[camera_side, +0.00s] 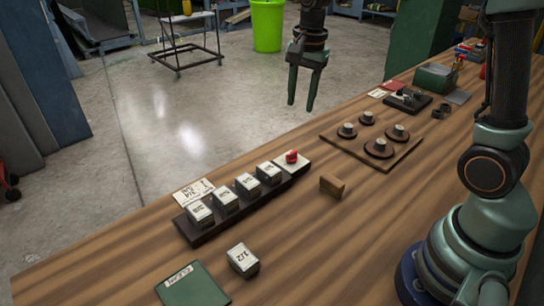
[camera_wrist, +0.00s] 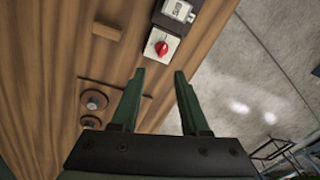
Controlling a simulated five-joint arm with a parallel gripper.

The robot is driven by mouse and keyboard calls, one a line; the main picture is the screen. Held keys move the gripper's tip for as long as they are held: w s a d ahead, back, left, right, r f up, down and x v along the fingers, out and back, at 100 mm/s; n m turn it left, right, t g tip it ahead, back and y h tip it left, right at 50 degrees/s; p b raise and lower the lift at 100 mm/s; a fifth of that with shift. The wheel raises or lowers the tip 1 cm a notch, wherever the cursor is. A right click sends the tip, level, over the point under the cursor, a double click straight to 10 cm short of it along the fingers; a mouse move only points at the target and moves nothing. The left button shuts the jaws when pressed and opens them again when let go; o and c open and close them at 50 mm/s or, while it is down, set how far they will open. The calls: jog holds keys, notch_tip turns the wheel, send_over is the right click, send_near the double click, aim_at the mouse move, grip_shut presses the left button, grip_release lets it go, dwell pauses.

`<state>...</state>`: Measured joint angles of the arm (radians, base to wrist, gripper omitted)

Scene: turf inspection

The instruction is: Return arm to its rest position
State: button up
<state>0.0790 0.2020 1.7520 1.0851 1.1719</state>
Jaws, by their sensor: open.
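My gripper (camera_side: 301,106) hangs fingers down in the upper middle of the side view, above the table's far edge. Its two green fingers are apart with nothing between them. In the wrist view the gripper (camera_wrist: 159,74) also shows open and empty. Beyond the fingertips there is a white block with a red knob (camera_wrist: 161,47) at the end of the dark rack; the knob also shows in the side view (camera_side: 291,157). The fingers touch nothing that I can see.
A dark rack (camera_side: 200,234) holds several labelled blocks. A loose block marked 1/2 (camera_side: 242,260) and a green pad (camera_side: 192,286) lie in front. A small wooden block (camera_side: 332,186) and a board (camera_side: 366,164) with round pieces lie to the right. The wooden table (camera_side: 330,258) has clear room.

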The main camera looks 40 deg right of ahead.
jog(key=s+a+r+n+t, duration=0.1)
jog(key=s+r+n+t, duration=0.1)
jog(key=s+n, duration=0.5)
jog(key=s+a+r+n+t, duration=0.2)
jog(key=s+n, duration=0.5)
jog(key=shift+a, duration=0.2)
jog(key=shift+r, duration=0.1)
